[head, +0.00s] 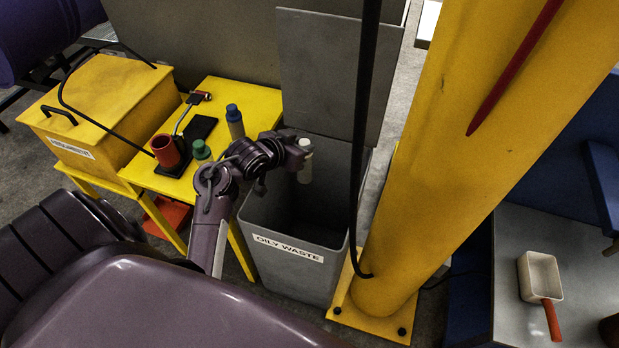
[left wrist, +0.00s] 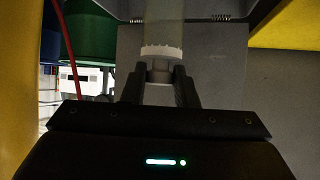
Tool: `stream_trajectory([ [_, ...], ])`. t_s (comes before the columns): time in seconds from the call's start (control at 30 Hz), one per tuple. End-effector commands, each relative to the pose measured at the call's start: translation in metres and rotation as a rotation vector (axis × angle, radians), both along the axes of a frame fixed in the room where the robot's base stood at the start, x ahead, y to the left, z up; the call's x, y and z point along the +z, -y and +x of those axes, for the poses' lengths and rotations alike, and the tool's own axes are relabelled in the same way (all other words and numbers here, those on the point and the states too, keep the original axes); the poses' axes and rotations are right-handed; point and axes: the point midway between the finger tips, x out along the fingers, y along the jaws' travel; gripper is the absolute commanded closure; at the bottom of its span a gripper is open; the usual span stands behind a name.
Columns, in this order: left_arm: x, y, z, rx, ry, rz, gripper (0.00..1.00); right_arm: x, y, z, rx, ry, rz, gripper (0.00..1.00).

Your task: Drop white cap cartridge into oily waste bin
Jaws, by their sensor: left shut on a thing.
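The white cap cartridge (head: 305,163), a pale cylinder with a white top, is held upright over the open mouth of the grey oily waste bin (head: 291,268). The bin's lid stands raised behind it. My left gripper (head: 298,150) is shut on the cartridge near its cap. In the left wrist view the cartridge (left wrist: 163,30) sits between the two fingers of the left gripper (left wrist: 160,80). The bin's inside is dark, and I cannot see its floor. My right gripper is not in view.
A yellow table at left holds a blue-capped cartridge (head: 235,121), a green-capped cartridge (head: 202,151) and a red cup (head: 166,150). A yellow box (head: 97,108) stands beside them. A yellow column (head: 455,130) and a black hanging cable (head: 361,130) are close right of the bin.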

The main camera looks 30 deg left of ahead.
Motion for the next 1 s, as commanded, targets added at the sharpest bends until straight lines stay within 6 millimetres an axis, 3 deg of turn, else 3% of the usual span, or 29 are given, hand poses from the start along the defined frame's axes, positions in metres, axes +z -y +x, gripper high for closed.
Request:
stream_trajectory([
  [0.2, 0.001, 0.0, 0.0, 0.0, 0.002, 0.0, 1.0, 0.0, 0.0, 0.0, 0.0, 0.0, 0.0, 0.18],
  [0.23, 0.001, 0.0, 0.0, 0.0, 0.002, 0.0, 0.71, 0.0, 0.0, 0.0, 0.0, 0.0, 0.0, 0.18],
  [0.4, 0.001, 0.0, 0.0, 0.0, 0.001, 0.0, 0.49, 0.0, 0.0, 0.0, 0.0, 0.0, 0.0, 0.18],
  [0.73, 0.002, -0.001, -0.003, 0.001, -0.001, 0.001, 0.48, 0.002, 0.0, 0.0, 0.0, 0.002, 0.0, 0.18],
  [0.83, 0.009, -0.002, -0.013, 0.003, -0.001, 0.002, 0.48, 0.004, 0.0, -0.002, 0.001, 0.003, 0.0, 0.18],
  [1.0, 0.027, -0.004, -0.038, 0.001, -0.001, 0.003, 0.48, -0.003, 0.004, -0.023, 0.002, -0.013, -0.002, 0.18],
])
